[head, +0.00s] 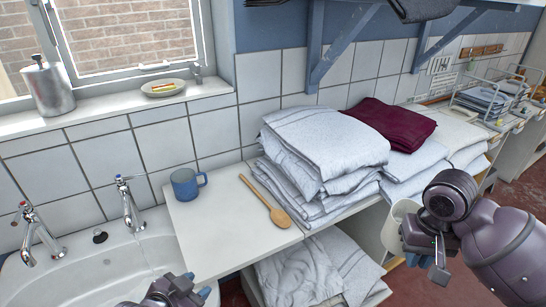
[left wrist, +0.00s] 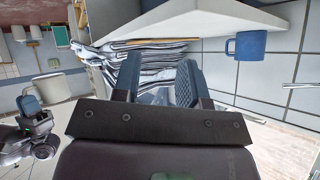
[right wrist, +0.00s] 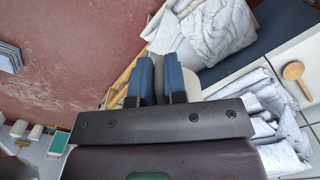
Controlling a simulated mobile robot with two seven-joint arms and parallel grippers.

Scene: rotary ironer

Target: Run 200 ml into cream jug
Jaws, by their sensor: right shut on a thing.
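The cream jug (head: 398,228) is at the right in the head view, in front of the shelves and clear of the worktop. My right gripper (head: 430,262) is shut on it, apparently at its handle; the contact is partly hidden. The jug also shows in the left wrist view (left wrist: 48,88), beside my right gripper. My left gripper (head: 172,290) is at the bottom edge of the head view, over the sink's front right. Its fingers (left wrist: 158,82) are apart with nothing between them. Two taps, one red-marked (head: 38,232) and one blue-marked (head: 130,203), stand at the white sink (head: 75,280).
A blue mug (head: 186,184) and a wooden spoon (head: 266,204) are on the white worktop (head: 215,235). Folded linen stacks (head: 325,150) and a maroon cloth (head: 393,122) fill the counter to the right. More linen (head: 305,275) lies on the shelf below.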

